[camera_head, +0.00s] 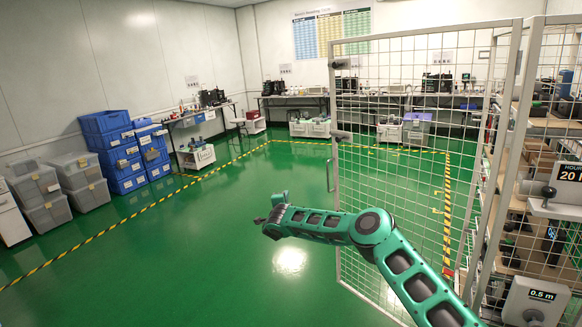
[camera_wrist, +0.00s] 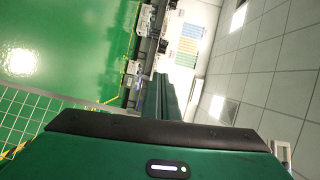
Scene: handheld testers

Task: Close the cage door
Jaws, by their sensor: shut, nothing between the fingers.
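The cage door (camera_head: 408,180) is a white-framed wire mesh panel, standing open in the head view. It joins the cage frame at the right and reaches out into the room. A handle (camera_head: 329,175) is on its left, free edge. My gripper (camera_head: 262,219) is shut and empty, to the left of the door's free edge, with my arm passing in front of the mesh. In the wrist view my shut gripper (camera_wrist: 160,80) points across the room, and part of the door mesh (camera_wrist: 22,115) shows at the lower left.
Shelves (camera_head: 530,150) stand behind the cage mesh at the right. Blue crates (camera_head: 110,150) and grey bins (camera_head: 75,180) line the left wall. Workbenches (camera_head: 300,98) run along the back. The green floor (camera_head: 200,240) left of the door is clear, with yellow-black tape lines.

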